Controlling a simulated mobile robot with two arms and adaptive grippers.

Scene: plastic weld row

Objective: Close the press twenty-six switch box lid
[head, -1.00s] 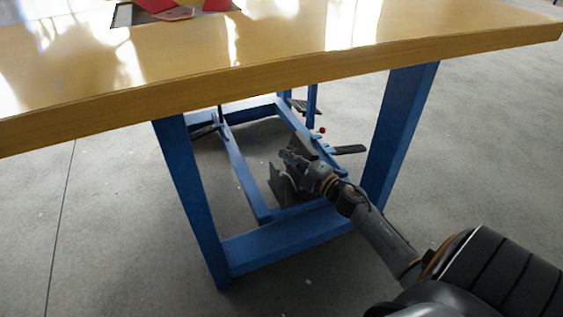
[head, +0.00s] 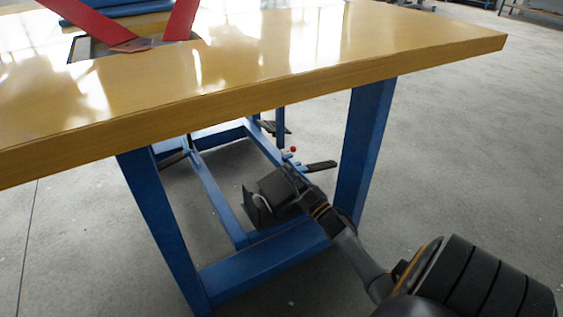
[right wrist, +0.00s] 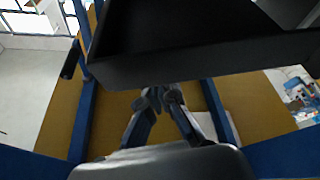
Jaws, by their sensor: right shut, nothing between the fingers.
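The switch box is a dark grey, box-like thing (head: 275,187) low under the bench in the head view, with a thin dark plate (head: 252,207) at its left. In the right wrist view a dark, hollow part of it (right wrist: 200,70) fills the top. I cannot tell whether this is the lid or the body. My right gripper (head: 291,173) is at the right side of the dark part. In the right wrist view its fingers (right wrist: 158,94) are together and empty, just below the dark edge; contact is unclear. My left gripper is not in view.
The wooden bench top (head: 250,88) spans above my right arm. A blue leg (head: 362,150) stands close beside the arm, and a blue crossbar (head: 265,262) runs low in front. A red knob (head: 293,149) and dark pedal (head: 320,166) are behind. Open floor lies to the right.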

